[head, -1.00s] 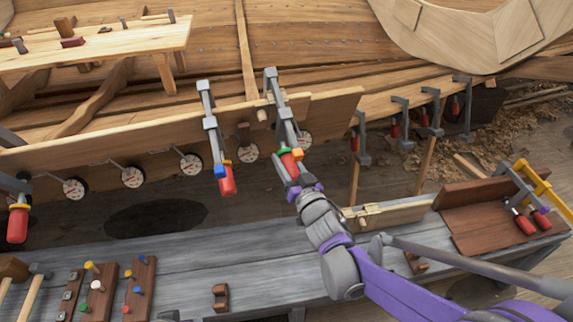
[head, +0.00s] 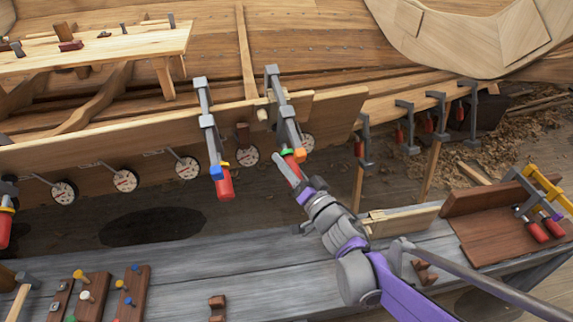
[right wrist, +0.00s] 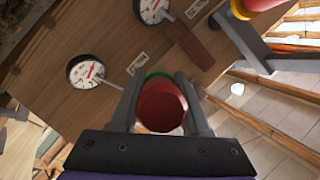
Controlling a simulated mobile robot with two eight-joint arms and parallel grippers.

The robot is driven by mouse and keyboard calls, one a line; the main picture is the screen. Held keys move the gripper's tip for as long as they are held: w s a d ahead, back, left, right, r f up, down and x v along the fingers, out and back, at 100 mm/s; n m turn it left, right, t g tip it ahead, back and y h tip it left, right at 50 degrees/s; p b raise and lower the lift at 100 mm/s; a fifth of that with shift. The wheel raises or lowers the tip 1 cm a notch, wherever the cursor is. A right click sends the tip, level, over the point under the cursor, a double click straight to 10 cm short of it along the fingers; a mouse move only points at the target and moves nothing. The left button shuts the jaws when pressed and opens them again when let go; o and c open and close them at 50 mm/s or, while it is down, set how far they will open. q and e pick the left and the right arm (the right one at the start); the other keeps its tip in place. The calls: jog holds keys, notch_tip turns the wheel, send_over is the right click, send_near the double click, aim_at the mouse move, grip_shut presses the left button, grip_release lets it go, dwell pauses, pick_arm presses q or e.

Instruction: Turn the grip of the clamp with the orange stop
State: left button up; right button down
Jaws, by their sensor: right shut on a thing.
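My right gripper (head: 290,170) is shut on this red grip from below, one finger on each side. In the right wrist view the grip's round end (right wrist: 162,106) sits between the fingers, with the green collar behind it. A second clamp (head: 211,130) with a blue stop (head: 215,172) and a red grip stands to the left. My left gripper is out of view.
Several dial gauges (head: 187,168) line the plank's lower edge, one (head: 307,142) close beside the held clamp. A grey bench (head: 240,265) runs below, with peg boards and a wooden tray (head: 495,230). Other clamps (head: 405,125) hang at the right.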

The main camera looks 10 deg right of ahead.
dwell(0.3)
jog(key=shift+c, duration=1.9)
grip_release()
jog(key=p+v, duration=0.1)
jog(key=v, duration=0.9)
jog(key=shift+s, duration=0.4)
jog(key=shift+d, duration=0.15)
